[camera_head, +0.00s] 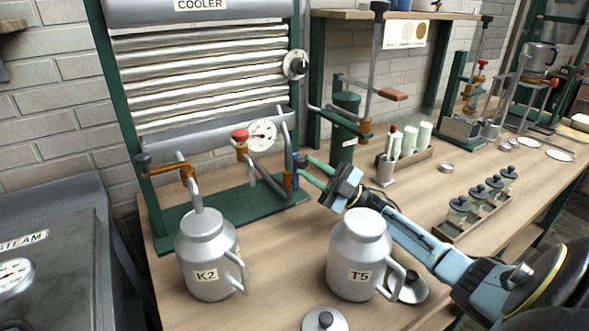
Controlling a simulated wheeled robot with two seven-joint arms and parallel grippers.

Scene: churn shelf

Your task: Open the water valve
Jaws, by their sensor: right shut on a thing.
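My right gripper (306,171) reaches in from the lower right to the right end of the cooler stand. Its teal fingers are shut on a small blue valve handle (297,163), mostly hidden between them. The handle sits at a copper-coloured fitting (288,182) on the cooler's right pipe. The cooler (200,80) has stacked horizontal metal tubes and a green frame. Whether the valve is turned cannot be told. My left gripper is not in view.
A red-knobbed valve (240,136) and a round gauge (262,135) are left of the gripper. Can K2 (207,252) stands under the left spout, and can T5 (357,252) stands below my right forearm. A lid (325,320) lies in front. Jars (470,208) stand right.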

